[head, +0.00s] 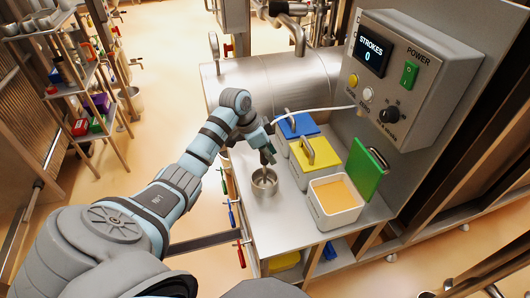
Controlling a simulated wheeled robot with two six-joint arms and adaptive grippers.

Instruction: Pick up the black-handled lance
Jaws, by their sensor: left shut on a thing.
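My left gripper (268,158) is above the steel counter, pointing down, just over a small metal cup (264,182). It is shut on a slim dark thing, which looks like the black-handled lance; the fingers hide most of it. A thin white hose (315,110) runs from the control box side to beside this gripper. I cannot tell whether the lance's lower end is inside the cup or above it. My right gripper is not in view.
Bins with a blue lid (298,126) and a yellow lid (318,152) stand right of the gripper. An open white bin (335,219) holds orange powder; a green lid (366,171) stands behind it. The control box (425,75) reads 0 strokes. Coloured-handled tools (240,254) hang along the counter's left side.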

